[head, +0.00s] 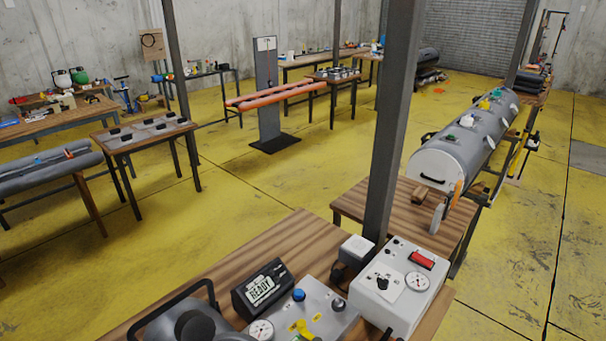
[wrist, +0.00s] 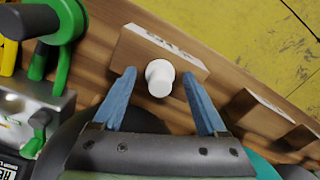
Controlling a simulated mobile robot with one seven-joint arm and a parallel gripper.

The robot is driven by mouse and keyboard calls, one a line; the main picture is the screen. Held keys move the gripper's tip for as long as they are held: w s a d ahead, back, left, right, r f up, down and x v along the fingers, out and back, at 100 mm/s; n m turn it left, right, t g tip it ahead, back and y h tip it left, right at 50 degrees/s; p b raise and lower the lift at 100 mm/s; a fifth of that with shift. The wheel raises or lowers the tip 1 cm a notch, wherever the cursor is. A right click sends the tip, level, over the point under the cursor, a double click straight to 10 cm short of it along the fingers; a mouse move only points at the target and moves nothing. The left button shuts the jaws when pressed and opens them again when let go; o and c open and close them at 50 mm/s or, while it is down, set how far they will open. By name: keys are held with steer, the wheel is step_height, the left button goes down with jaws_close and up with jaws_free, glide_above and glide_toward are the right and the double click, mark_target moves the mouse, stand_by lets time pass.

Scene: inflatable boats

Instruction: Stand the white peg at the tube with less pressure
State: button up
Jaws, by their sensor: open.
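The white peg (wrist: 159,78) shows in the wrist view between the two blue fingers of my gripper (wrist: 158,86). My gripper is open, with a gap on each side of the peg. The peg is against or over a wooden block (wrist: 133,52) with a marked pale face; I cannot tell whether it rests on it. In the head view a long grey tube (head: 478,128) with a pale end lies at the right. More grey tubes (head: 40,180) lie at the far left. Gauges show, but their readings are too small to read.
More wooden blocks (wrist: 256,108) stand right of the peg. A grey box with a green handle (wrist: 67,22) is at the left. In the head view, a "READY" display (head: 262,287) and a white gauge box (head: 395,305) share the near bench. A post (head: 397,120) rises behind it.

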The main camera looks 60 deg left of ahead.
step_height(320, 180, up, 12)
steer(key=shift+r, duration=0.15)
stand_by(0.3)
steer(key=w+a+r+m+t+y, duration=0.25)
steer(key=w+r+m+t, duration=0.35)
steer(key=w+r, duration=0.7)
steer(key=w+d+r+m+t+y, duration=0.1)
steer(key=w+d+r+m+t, duration=0.15)
steer(key=w+r, duration=0.35)
steer(key=w+d+r+m+t+y, duration=0.1)
steer(key=w+r+m+t, duration=0.25)
steer(key=r, duration=0.35)
steer(key=w+d+r+m+t+h, duration=0.1)
steer(key=d+r+m+t, duration=0.35)
steer(key=r, duration=0.75)
steer(key=w+d+r+m+t+h, duration=0.1)
steer(key=d+r+m+t, duration=0.3)
steer(key=r, duration=0.7)
steer(key=s+d+r+m+t+h, duration=0.1)
steer(key=s+d+r+m+t, duration=0.1)
steer(key=r, duration=0.5)
steer(key=s+d+r+m+t+h, duration=0.1)
steer(key=s+d+r+m+t, duration=0.1)
steer(key=s+d+r+t, duration=0.3)
step_height(320, 180, up, 3)
steer(key=s+d, duration=0.1)
steer(key=s, duration=0.2)
steer(key=shift+d+r+m, duration=0.2)
steer(key=shift+d+m, duration=0.05)
steer(key=shift+m, duration=0.1)
